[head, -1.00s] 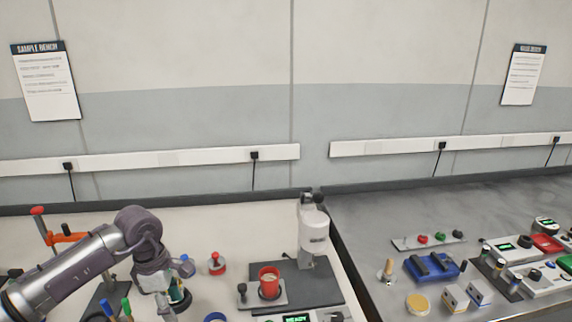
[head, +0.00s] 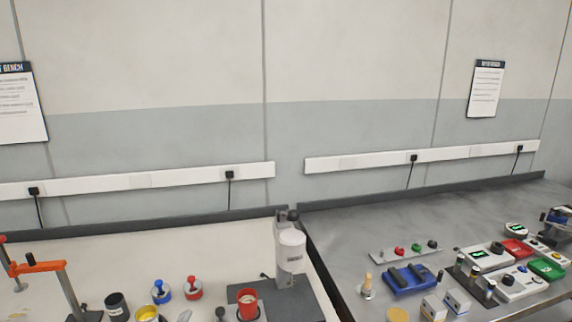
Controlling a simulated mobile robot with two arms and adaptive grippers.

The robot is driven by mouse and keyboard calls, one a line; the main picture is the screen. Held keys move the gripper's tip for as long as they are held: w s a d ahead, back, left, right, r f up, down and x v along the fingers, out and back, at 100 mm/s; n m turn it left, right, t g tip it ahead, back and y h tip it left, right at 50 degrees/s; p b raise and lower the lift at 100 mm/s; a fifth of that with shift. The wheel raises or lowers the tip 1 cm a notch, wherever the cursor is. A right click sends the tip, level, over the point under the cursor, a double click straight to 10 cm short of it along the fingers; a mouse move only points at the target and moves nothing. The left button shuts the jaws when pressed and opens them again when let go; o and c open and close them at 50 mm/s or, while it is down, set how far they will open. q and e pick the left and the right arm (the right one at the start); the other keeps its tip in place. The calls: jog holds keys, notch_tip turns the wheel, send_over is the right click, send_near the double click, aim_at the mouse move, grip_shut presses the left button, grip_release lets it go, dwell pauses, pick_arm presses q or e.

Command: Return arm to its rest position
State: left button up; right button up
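Neither of my grippers is in the head view, and no part of my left arm shows. On the white bench (head: 130,255) at the left stand a red cup (head: 247,303) and a white-headed instrument (head: 291,250) on a dark base. A blue-topped piece (head: 161,291) and a red-topped piece (head: 193,288) stand close together, beside a black cup (head: 117,307) and a yellow-topped container (head: 146,314).
An orange clamp stand (head: 40,268) rises at the left. The grey bench (head: 400,225) at the right holds a blue tray (head: 409,280), a strip with coloured knobs (head: 406,251), a red tray (head: 516,249) and a green tray (head: 546,268). Its back left is clear.

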pick_arm(q)
jog(key=s+a+f+n+g, duration=0.1)
jog(key=s+f+n+g, duration=0.4)
jog(key=s+f+g, duration=0.5)
jog(key=s+a+f+n+g, duration=0.2)
jog(key=s+f+n+g, duration=0.2)
jog(key=s+f, duration=0.95)
jog(key=f, duration=0.9)
jog(key=s+f, duration=0.2)
jog(key=f, duration=1)
jog(key=s+a+f+g, duration=0.2)
jog(key=s+f, duration=1.3)
jog(key=s, duration=0.1)
jog(key=shift+s+a+f+y, duration=0.25)
jog(key=shift+s+a+y, duration=0.1)
jog(key=shift+a+y, duration=0.05)
